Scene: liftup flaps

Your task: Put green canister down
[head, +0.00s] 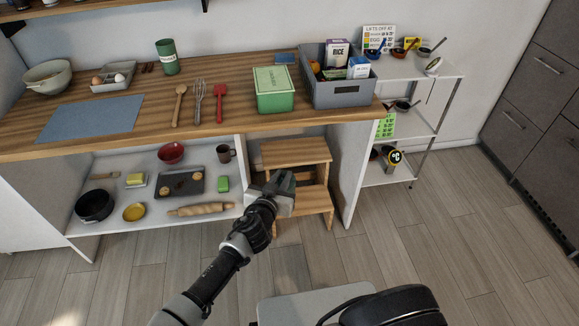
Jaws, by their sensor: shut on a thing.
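A dark green canister (167,57) with a pale label stands upright at the back of the wooden counter, against the wall and apart from my gripper. My gripper (284,186) is low in front of the counter, before the wooden step stool. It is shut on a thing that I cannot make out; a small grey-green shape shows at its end. The gripper's own body hides most of the fingers.
The wooden counter (60,137) holds a blue mat (92,118), utensils, a green box (274,90) and a grey crate (343,95). A lower shelf (110,225) holds pans and food. The step stool (296,152) stands beside it. A metal rack (440,70) is at right.

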